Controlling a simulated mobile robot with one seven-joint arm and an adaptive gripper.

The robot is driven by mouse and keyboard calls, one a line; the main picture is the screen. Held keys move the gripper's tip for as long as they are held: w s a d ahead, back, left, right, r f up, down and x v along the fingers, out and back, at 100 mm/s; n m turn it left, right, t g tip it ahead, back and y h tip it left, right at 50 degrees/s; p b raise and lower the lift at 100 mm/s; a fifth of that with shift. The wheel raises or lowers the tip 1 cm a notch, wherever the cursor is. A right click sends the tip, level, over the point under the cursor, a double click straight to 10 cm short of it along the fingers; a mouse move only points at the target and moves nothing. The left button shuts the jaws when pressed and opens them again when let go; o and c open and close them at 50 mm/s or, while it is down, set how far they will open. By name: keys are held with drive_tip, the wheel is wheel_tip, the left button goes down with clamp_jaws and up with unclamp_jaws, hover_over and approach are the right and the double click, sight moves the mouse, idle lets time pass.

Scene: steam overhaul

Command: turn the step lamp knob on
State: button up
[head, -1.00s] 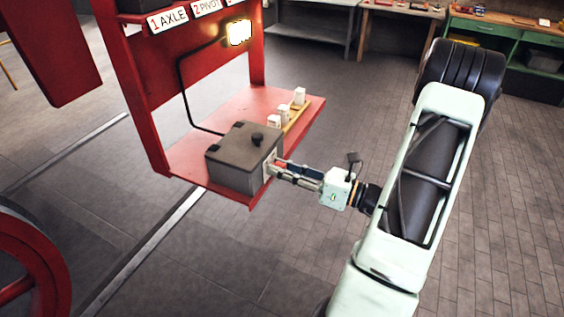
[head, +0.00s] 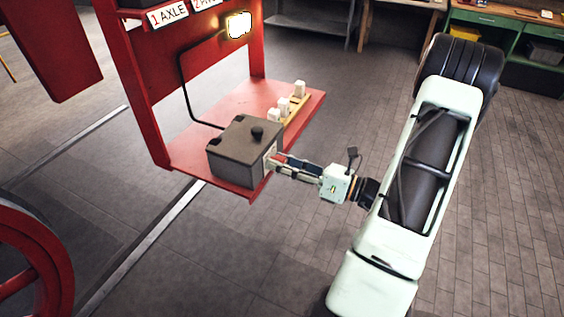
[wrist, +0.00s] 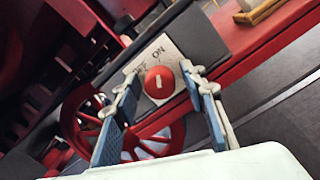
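The red step lamp knob (wrist: 159,82) sits on a white plate (wrist: 172,48) on the side of a dark grey box (head: 240,155). It has a short pale mark on its face. The word ON shows above the knob; the OFF lettering is partly hidden. My gripper (wrist: 161,76) is open, with one finger on each side of the knob. Slim gaps seem to show between fingertips and knob; contact is unclear. In the head view my gripper (head: 277,163) is at the box's right face and hides most of the knob. The lamp (head: 239,25) glows.
The box stands on a red step (head: 190,160), with a dark cable (head: 182,90) rising behind it to the lamp. White blocks on a yellow strip (head: 297,104) stand behind the box. A red wheel (head: 35,260) is at the lower left. The floor at right is open.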

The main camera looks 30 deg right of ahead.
drive_tip(key=v, duration=1.2)
drive_tip(key=shift+f, duration=0.1)
idle(0.4)
